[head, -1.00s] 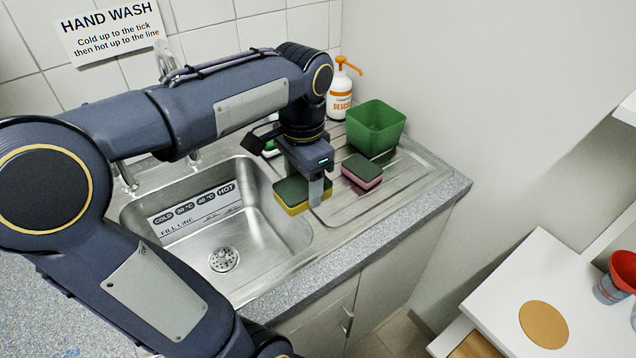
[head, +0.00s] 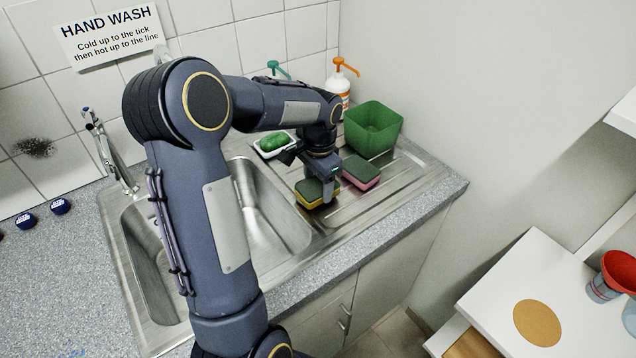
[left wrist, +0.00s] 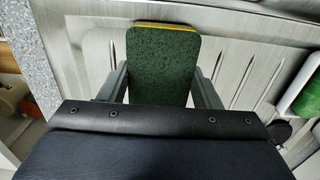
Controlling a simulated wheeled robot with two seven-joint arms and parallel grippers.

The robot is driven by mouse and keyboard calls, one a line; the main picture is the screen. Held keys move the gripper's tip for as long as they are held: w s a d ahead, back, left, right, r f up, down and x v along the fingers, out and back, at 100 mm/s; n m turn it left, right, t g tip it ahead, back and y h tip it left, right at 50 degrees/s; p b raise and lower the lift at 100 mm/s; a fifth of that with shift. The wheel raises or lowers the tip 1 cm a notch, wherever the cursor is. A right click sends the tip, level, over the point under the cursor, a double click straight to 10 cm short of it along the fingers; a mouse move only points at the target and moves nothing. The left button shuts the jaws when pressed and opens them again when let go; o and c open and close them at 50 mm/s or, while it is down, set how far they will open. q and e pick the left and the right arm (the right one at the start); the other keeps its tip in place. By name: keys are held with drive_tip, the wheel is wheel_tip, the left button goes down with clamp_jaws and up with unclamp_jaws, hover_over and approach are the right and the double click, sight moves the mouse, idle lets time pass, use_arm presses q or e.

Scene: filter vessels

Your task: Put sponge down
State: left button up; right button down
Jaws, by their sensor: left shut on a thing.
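A sponge with a green top and yellow body (head: 311,194) is at the left end of the ribbed steel drainboard (head: 400,178), beside the sink basin. My left gripper (head: 327,191) points down and is shut on this sponge. In the left wrist view the sponge's green face (left wrist: 162,62) sits between the two fingers (left wrist: 160,88), with a yellow edge at its far end. I cannot tell whether its underside touches the drainboard. A second sponge, green and pink (head: 361,171), lies to the right, apart from the held one. My right gripper is out of view.
A green tub (head: 373,130) stands behind the pink sponge, with an orange-topped pump bottle (head: 342,82) near the wall. A white dish with a green item (head: 273,143) is behind the gripper. The drainboard's front right part is clear.

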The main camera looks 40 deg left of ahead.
sight(319, 184)
use_arm(q)
drive_tip(key=shift+f, duration=0.2)
drive_tip(key=shift+f+b, duration=0.4)
drive_tip(key=shift+f, duration=0.1)
drive_tip(key=o, duration=0.9)
drive_tip(key=shift+r, duration=0.15)
wheel_tip(319, 184, up, 12)
drive_tip(key=r+p, duration=0.1)
drive_tip(key=s+d+f+n+t+h, duration=0.1)
drive_tip(key=s+d+t, duration=0.1)
drive_tip(key=s+d, duration=0.3)
drive_tip(key=s+d+f+n+t+h, duration=0.1)
drive_tip(key=s+d+n+t, duration=0.1)
drive_tip(key=s+d, duration=0.3)
drive_tip(key=s+d+f+n+t+h, duration=0.1)
drive_tip(key=s+d+f+n, duration=0.1)
drive_tip(key=s+d, duration=0.4)
drive_tip(key=shift+s+t+h, duration=0.4)
drive_tip(key=shift+s, duration=1.85)
